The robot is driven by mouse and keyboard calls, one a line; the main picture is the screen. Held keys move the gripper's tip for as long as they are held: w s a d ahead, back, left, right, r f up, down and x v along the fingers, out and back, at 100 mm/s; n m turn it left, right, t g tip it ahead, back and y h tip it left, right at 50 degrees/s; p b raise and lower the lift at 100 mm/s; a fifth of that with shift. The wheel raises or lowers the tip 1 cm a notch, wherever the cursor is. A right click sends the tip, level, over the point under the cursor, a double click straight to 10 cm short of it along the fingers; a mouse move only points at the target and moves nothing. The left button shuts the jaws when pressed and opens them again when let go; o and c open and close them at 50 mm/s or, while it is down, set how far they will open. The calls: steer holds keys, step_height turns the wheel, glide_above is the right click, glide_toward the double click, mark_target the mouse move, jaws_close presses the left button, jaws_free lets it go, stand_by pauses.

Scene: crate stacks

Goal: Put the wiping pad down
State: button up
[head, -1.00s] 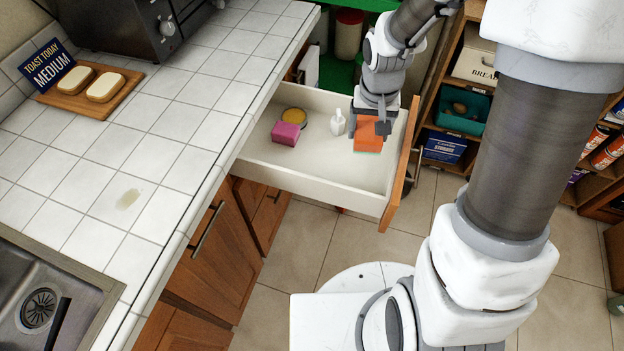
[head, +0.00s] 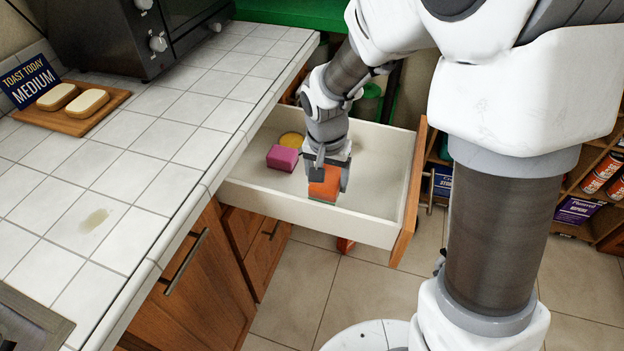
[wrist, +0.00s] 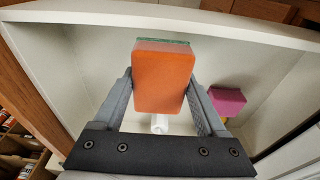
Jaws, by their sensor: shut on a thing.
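The wiping pad is an orange block with a green layer. In the head view the pad (head: 325,186) is between the fingers of my gripper (head: 327,180), over the front part of the open drawer (head: 310,215). In the wrist view the pad (wrist: 163,80) stands between the two grey fingers of my gripper (wrist: 163,100), which are shut on it. I cannot tell whether the pad touches the drawer. A brownish stain (head: 93,222) is on the white tiled counter (head: 130,170).
In the drawer are a pink sponge (head: 282,158) and a yellow round thing (head: 292,140). A white bottle (wrist: 160,124) shows behind the pad in the wrist view. The counter holds a toaster oven (head: 130,35) and a board with bread (head: 75,122). Counter room around the stain is clear.

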steer(key=a+f, duration=0.1)
steer(key=w+a+f, duration=0.1)
steer(key=a, duration=0.1)
steer(key=shift+w, duration=0.2)
steer(key=shift+f+b, duration=0.85)
steer(key=shift+f, duration=1.15)
steer(key=shift+f, duration=0.1)
steer(key=shift+f+b, duration=0.3)
steer(key=shift+b, duration=0.1)
steer(key=o, duration=1.1)
steer(key=shift+s+d, duration=0.1)
steer(key=shift+f, duration=0.1)
